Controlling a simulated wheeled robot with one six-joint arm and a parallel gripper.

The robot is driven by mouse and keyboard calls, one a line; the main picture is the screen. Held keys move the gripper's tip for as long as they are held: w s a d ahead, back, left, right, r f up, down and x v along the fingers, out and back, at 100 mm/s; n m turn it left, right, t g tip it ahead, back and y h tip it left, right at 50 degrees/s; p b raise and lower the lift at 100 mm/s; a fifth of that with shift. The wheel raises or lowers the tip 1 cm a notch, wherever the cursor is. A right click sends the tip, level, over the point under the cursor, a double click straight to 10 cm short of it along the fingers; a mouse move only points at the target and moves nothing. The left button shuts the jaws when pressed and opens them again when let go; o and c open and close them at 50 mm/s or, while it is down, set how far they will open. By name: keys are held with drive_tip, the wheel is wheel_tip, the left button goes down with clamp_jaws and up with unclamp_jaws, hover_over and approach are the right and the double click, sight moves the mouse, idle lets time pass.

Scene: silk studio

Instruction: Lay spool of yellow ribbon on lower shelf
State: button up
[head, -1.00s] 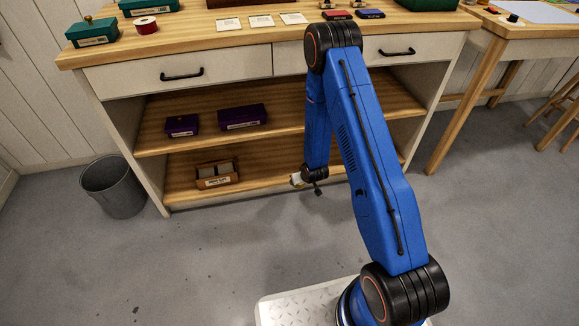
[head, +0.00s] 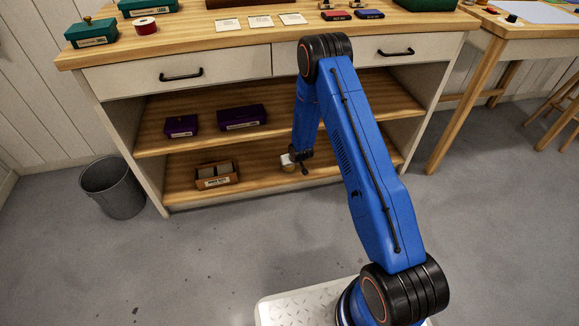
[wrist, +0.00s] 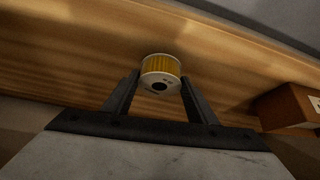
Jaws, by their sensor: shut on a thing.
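The spool of yellow ribbon (wrist: 160,68) has white flanges and a dark centre hole. It sits between the two dark fingers of my gripper (wrist: 160,88) in the wrist view, and the fingers are shut on it. In the head view the spool (head: 287,163) shows small at the end of my arm, over the lower shelf (head: 262,175), towards its front. I cannot tell whether it touches the shelf board. My gripper (head: 297,160) is partly hidden by my own arm there.
A wooden box (head: 217,174) stands on the lower shelf to the left, with free board between it and my gripper. Two purple boxes (head: 181,126) (head: 242,117) stand on the middle shelf (head: 280,122) above. A grey bin (head: 113,187) stands left of the cabinet.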

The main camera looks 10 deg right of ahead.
drive_tip(key=shift+f, duration=0.95)
drive_tip(key=shift+f, duration=0.1)
drive_tip(key=o, duration=1.1)
drive_tip(key=shift+c, duration=0.2)
drive_tip(key=a+v, duration=0.1)
drive_tip(key=v, duration=1.1)
drive_tip(key=shift+d, duration=0.4)
drive_tip(key=shift+s, duration=0.1)
